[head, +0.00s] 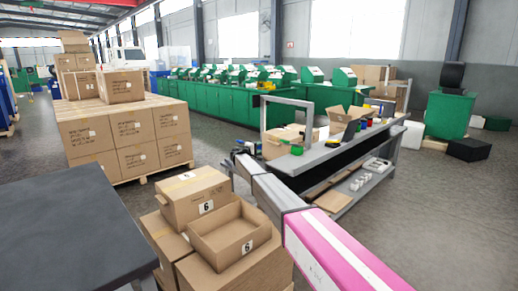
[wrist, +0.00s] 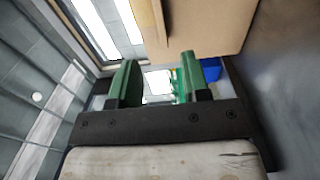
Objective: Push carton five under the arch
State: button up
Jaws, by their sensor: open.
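My gripper (wrist: 160,84) is open in the wrist view, its two green fingers apart with nothing between them. A large brown cardboard surface (wrist: 205,22) fills the top of that view, beyond the fingers; its number does not show. In the head view my gripper (head: 243,148) is small and partly hidden at the far end of my arm, near the bench's left end. The grey arch (head: 287,101) stands on the bench. Brown cartons (head: 280,147) sit at the arch, partly behind its post. I cannot read a five on them.
The grey bench (head: 318,158) carries an open carton (head: 345,117) and small coloured items right of the arch. Numbered cartons (head: 195,195) are stacked in front, left of my arm. A pallet of cartons (head: 125,135) stands left. A dark table (head: 70,235) fills the lower left.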

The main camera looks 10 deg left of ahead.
aim_at(271, 143)
jog(key=x, duration=1)
jog(key=shift+w+d, duration=0.2)
jog(key=shift+w, duration=0.1)
grip_shut()
dwell(1.3)
